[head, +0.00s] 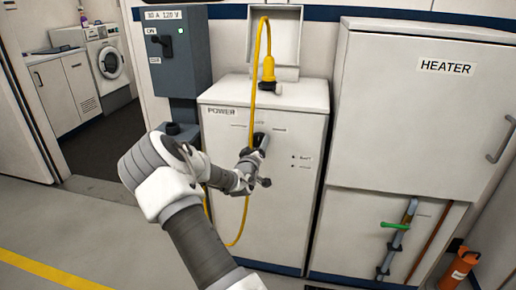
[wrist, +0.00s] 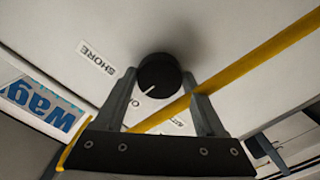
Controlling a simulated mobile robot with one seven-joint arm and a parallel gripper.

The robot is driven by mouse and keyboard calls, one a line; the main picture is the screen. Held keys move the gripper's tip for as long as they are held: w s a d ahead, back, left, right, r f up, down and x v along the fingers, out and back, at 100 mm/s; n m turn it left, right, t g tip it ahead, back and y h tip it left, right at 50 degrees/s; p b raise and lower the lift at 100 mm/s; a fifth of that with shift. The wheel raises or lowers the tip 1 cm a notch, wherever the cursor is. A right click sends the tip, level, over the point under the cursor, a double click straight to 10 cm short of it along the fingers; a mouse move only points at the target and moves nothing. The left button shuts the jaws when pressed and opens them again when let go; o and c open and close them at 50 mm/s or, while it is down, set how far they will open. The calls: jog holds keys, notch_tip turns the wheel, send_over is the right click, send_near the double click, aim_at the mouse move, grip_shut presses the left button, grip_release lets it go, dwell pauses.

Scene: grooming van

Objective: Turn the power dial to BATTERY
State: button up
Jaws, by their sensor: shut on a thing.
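The power dial (wrist: 162,72) is a round black knob with a white pointer line, on the front of the white POWER cabinet (head: 302,200). In the wrist view the pointer slants toward the lower left. My gripper (wrist: 159,80) has one finger on each side of the dial and is shut on it. A SHORE label (wrist: 96,57) is above and left of the dial. Two lower labels are partly hidden by the finger and yellow cable, and I cannot read them fully. In the head view my gripper (head: 254,153) covers part of the dial.
A yellow cable (head: 256,100) hangs from a plug above the cabinet and passes close to my gripper. A grey breaker box (head: 184,70) is on the left. A HEATER cabinet (head: 425,130) stands on the right. An orange cylinder (head: 460,268) is at the lower right.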

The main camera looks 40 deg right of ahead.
jog(key=n+b, duration=0.1)
jog(key=n, duration=0.4)
jog(key=shift+n, duration=0.3)
jog(key=shift+n+b, duration=0.5)
jog(key=shift+n, duration=1.6)
jog(key=shift+r, duration=0.1)
jog(key=o, duration=1.3)
jog(key=shift+s, duration=0.1)
jog(key=p+v, duration=0.3)
jog(key=v, duration=1.4)
jog(key=shift+s+a, duration=0.1)
jog(key=shift+s, duration=0.1)
